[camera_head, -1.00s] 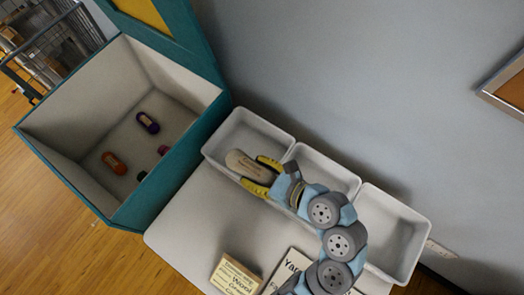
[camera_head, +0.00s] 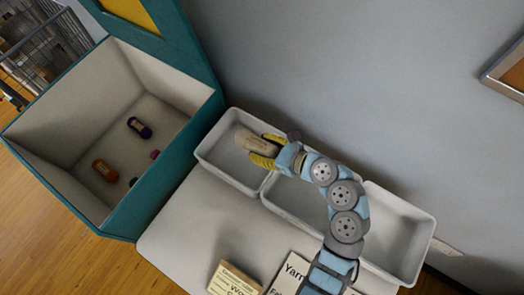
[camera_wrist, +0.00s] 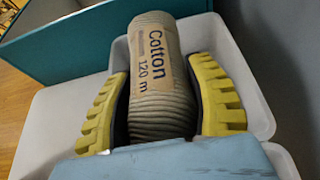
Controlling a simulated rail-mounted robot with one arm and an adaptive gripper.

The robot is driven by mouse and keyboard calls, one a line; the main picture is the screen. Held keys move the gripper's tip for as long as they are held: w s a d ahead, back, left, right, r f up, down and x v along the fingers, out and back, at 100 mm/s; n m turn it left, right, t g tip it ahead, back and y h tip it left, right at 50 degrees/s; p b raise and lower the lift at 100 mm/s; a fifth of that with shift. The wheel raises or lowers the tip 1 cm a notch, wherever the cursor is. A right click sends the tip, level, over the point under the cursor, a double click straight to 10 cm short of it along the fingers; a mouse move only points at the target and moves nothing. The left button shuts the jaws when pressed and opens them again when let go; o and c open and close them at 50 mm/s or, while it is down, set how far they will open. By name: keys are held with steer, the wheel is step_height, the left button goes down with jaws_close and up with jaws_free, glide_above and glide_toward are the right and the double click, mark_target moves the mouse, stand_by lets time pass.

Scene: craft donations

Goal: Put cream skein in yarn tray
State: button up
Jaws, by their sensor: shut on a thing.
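The cream skein (camera_head: 256,142) is held between the yellow fingers of my gripper (camera_head: 264,148). In the wrist view the skein (camera_wrist: 160,75) shows ribbed yarn and a tan label reading "Cotton 120 m", with a finger on each side of it. My gripper (camera_wrist: 165,105) is shut on it. The skein is over the leftmost white tray (camera_head: 211,166) in the head view; that tray also shows around it in the wrist view (camera_wrist: 262,118). I cannot tell how high the skein is above the tray floor. Which tray is the yarn tray is not readable.
A middle tray (camera_head: 274,208) and a right tray (camera_head: 428,235) stand alongside on the white table (camera_head: 180,235). A teal box (camera_head: 190,150) at left holds an orange skein (camera_head: 104,170), a purple skein (camera_head: 139,127) and smaller items.

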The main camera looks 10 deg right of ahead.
mark_target(262, 151)
steer(key=shift+w+d+f, duration=0.15)
steer(key=shift+w+f, duration=0.1)
steer(key=shift+f, duration=0.15)
step_height(262, 151, down, 3)
steer(key=shift+r+b, duration=0.1)
steer(key=shift+b, duration=0.45)
steer(key=shift+f+p, duration=0.6)
steer(key=shift+p, duration=0.05)
steer(key=o, duration=1.1)
steer(key=shift+o, duration=0.2)
